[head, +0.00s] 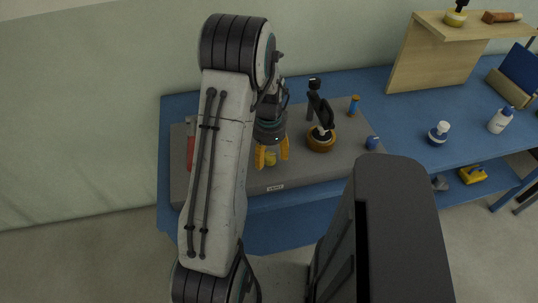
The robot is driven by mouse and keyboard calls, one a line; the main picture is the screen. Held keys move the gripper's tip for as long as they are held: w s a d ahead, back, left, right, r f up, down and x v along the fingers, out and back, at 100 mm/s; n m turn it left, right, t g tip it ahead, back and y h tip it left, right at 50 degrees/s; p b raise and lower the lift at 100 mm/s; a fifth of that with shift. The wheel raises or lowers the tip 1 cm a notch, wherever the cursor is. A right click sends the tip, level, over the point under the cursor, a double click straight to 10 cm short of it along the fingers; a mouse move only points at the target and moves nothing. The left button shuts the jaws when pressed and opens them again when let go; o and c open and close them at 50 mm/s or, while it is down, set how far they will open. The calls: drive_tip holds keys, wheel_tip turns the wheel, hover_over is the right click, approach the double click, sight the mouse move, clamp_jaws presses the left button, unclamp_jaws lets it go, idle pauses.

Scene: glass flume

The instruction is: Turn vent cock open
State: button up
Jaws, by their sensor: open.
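My gripper (272,153) points down over the grey slab (300,178) on the blue bench, its orange-yellow fingers apart. A small yellow piece (270,160) shows between and below the fingers; I cannot tell whether they touch it. I cannot tell for certain which part is the vent cock. To the right of the gripper stands a round brown-orange base (321,142) with a black upright piece (322,110) on it. A dark post (312,105) with a black top stands just behind. My arm hides part of the slab's left side.
A red piece (190,150) stands at the slab's left. A wooden shelf (430,60), a white-topped jar (439,132) and a bottle (501,119) are farther right.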

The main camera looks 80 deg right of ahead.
drive_tip(key=shift+f, duration=0.45)
drive_tip(key=c, duration=1.2)
